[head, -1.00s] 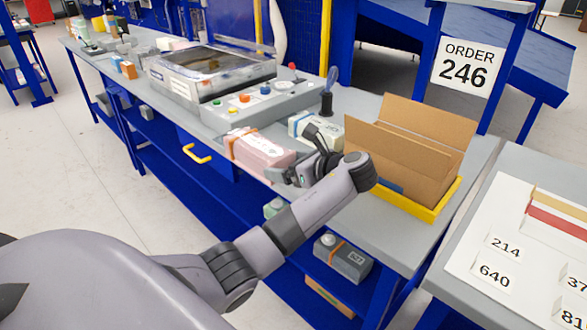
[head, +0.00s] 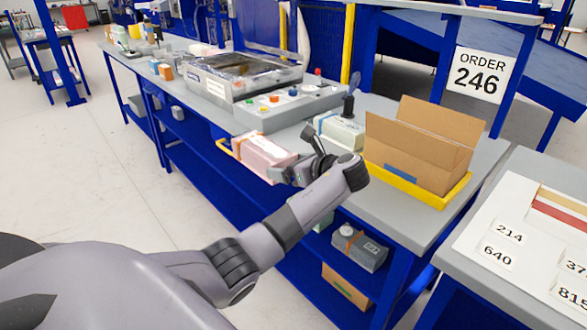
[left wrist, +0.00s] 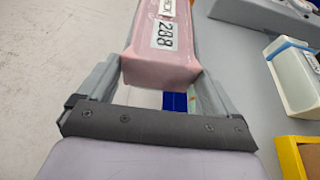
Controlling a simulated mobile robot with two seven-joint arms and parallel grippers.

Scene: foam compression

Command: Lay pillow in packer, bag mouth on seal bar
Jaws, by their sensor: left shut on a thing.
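My left gripper (head: 292,172) is shut on a pink pillow (head: 262,153) in a bag with a white label. I hold it at the front edge of the workbench, in front of the packer's control panel. In the left wrist view the pillow (left wrist: 160,62) lies between the two fingers and shows the number 288. The packer (head: 213,87) is a grey machine with a dark chamber, farther left along the bench. The bag mouth and the seal bar cannot be made out. My right gripper is not in view.
An open cardboard box (head: 418,158) stands in a yellow tray (head: 440,200) at the bench's right end. A pale green pack (head: 340,132) with a blue band lies behind my gripper. A control panel (head: 290,104) with coloured buttons fronts the packer.

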